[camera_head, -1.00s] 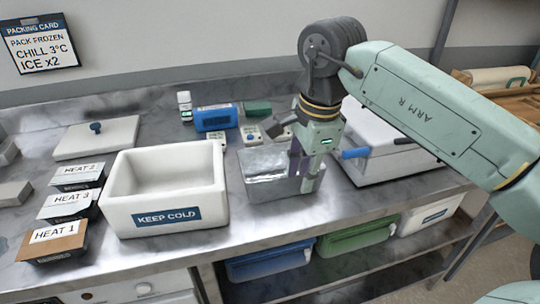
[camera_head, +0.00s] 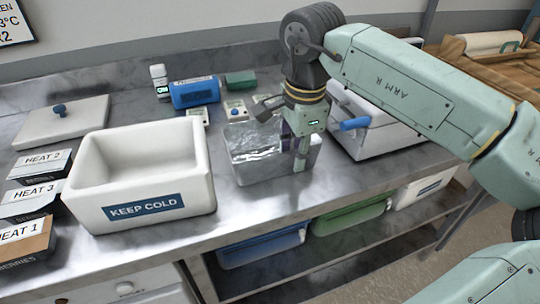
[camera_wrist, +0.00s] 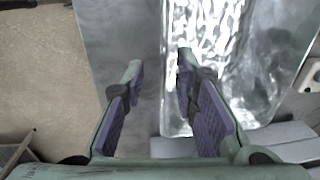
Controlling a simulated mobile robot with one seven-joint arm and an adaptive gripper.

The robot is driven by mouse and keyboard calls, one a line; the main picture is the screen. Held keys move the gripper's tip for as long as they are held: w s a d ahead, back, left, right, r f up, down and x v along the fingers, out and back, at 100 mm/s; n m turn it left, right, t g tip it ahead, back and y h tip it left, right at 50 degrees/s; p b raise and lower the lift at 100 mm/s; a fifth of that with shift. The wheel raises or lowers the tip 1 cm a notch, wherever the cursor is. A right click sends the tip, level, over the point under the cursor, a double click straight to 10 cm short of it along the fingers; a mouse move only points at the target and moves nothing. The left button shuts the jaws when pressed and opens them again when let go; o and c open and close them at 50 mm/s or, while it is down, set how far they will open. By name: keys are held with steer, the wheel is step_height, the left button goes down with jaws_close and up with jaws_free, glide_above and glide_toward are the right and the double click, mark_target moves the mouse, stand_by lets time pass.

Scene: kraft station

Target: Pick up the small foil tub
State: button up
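The small foil tub (camera_head: 250,148) stands on the steel counter, right of the white KEEP COLD box. It looks silvery and crinkled inside, with smooth sides. My gripper (camera_head: 300,163) points down at its right part and hides some of it. In the wrist view the tub (camera_wrist: 245,70) fills the upper right. My gripper (camera_wrist: 155,65) is open there, with a clear gap between its purple-padded fingers. The left finger is over bare counter and the right finger overlaps the tub's near-side edge. Whether a finger touches the tub cannot be told.
The KEEP COLD box (camera_head: 140,206) stands to the left and a white case with a blue handle (camera_head: 356,123) to the right. A blue pack (camera_head: 195,93), a white bottle (camera_head: 160,82) and a green block (camera_head: 240,80) are behind. The counter's front edge is close.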

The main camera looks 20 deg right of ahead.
mark_target(292, 173)
steer(key=f, duration=0.1)
steer(key=f+b, duration=0.1)
steer(key=f, duration=0.2)
steer(key=shift+w+b, duration=0.3)
steer(key=shift+r, duration=0.2)
steer(key=shift+c, duration=0.4)
jaws_close()
